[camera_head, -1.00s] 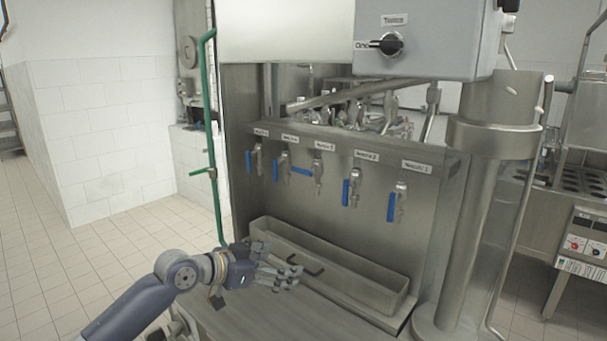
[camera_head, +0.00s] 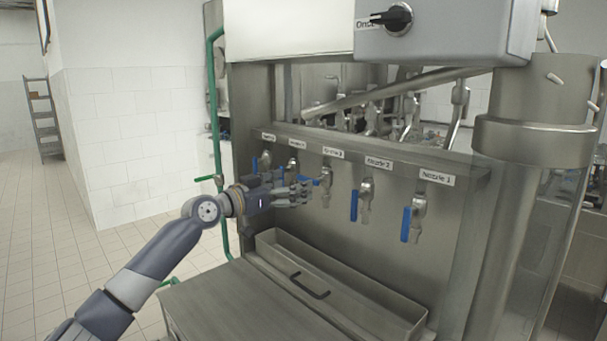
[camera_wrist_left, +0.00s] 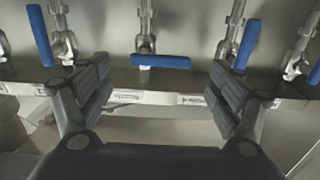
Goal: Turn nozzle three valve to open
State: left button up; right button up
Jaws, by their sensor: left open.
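The nozzle three valve is the middle tap (camera_head: 326,179) under its label (camera_head: 333,153) in the head view. Its blue handle points left, and its left part is hidden by or close to my fingers. In the left wrist view this blue handle (camera_wrist_left: 160,61) lies level across the picture, between and beyond the finger tips. My left gripper (camera_head: 303,192) is open at tap height, just left of the valve. In the wrist view its fingers (camera_wrist_left: 160,72) are spread wide with nothing between the pads. I cannot tell whether a finger touches the handle. My right gripper is not in view.
The nozzle two (camera_head: 354,204) and nozzle one (camera_head: 406,224) handles hang down at the right. Two more taps stand at the left, partly behind my gripper. A steel trough (camera_head: 400,312) lies below. A grey control box (camera_head: 450,35) overhangs at upper right.

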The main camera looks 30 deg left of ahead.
pick_arm(q)
jog(key=p+x, duration=0.1)
jog(key=x, duration=0.3)
jog(key=shift+w, duration=0.25)
jog(key=shift+c, duration=1.3)
jog(key=shift+s, duration=0.1)
jog(key=c, duration=0.8)
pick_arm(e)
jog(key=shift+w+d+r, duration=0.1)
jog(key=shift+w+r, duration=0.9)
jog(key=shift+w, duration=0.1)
